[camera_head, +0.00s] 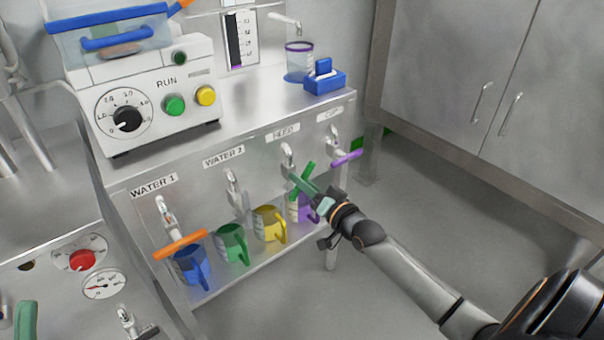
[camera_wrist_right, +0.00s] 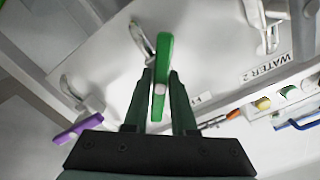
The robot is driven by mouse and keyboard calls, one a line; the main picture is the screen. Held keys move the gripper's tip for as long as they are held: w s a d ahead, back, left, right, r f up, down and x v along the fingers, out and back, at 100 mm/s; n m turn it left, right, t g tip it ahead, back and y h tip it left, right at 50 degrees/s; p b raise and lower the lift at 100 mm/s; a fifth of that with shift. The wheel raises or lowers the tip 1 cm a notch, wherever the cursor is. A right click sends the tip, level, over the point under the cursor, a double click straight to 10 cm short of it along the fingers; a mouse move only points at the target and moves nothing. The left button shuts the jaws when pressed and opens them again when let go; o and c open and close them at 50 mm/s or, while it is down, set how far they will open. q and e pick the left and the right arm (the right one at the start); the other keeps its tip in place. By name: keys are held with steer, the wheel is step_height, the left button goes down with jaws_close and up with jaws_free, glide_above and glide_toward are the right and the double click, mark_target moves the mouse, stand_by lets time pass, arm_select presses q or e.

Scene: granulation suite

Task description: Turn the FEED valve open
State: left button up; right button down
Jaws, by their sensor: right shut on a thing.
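The FEED valve (camera_head: 288,155) is a metal tap under the FEED label (camera_head: 283,132) on the steel bench front, with a green lever handle (camera_head: 307,172). In the head view the handle slants, its upper end to the right. My right gripper (camera_head: 306,188) reaches in from the lower right and is shut on this handle. In the right wrist view the green handle (camera_wrist_right: 163,60) stands between the two dark fingers of the right gripper (camera_wrist_right: 161,85), its long side lying along them. The fingers hide part of the handle in the head view. My left gripper is not in view.
An orange-handled WATER 1 valve (camera_head: 181,245), a WATER 2 valve (camera_head: 234,182) and a purple-handled valve (camera_head: 346,158) flank it. Blue (camera_head: 189,263), green (camera_head: 230,243), yellow (camera_head: 266,222) and purple (camera_head: 297,210) jugs stand on the shelf below. Floor to the right is clear.

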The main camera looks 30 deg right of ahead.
steer(key=n+p, duration=0.2)
steer(key=n, duration=0.1)
steer(key=shift+r+n+p, duration=0.15)
steer(key=shift+n+p, duration=0.2)
steer(key=shift+n, duration=0.05)
steer(key=shift+n+p, duration=1.1)
steer(key=shift+n, duration=0.6)
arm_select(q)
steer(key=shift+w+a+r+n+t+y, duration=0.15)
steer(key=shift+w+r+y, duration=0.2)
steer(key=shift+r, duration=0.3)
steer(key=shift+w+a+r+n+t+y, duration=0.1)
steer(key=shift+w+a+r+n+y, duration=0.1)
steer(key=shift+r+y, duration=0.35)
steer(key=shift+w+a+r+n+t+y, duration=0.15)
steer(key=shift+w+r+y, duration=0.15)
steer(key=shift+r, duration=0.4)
arm_select(e)
steer(key=shift+f+n, duration=0.2)
steer(key=shift+n, duration=0.1)
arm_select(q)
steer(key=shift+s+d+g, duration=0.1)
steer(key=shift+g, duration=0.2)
arm_select(e)
steer(key=c, duration=0.7)
jaws_free()
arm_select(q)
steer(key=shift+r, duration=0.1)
arm_select(e)
steer(key=shift+s, duration=0.1)
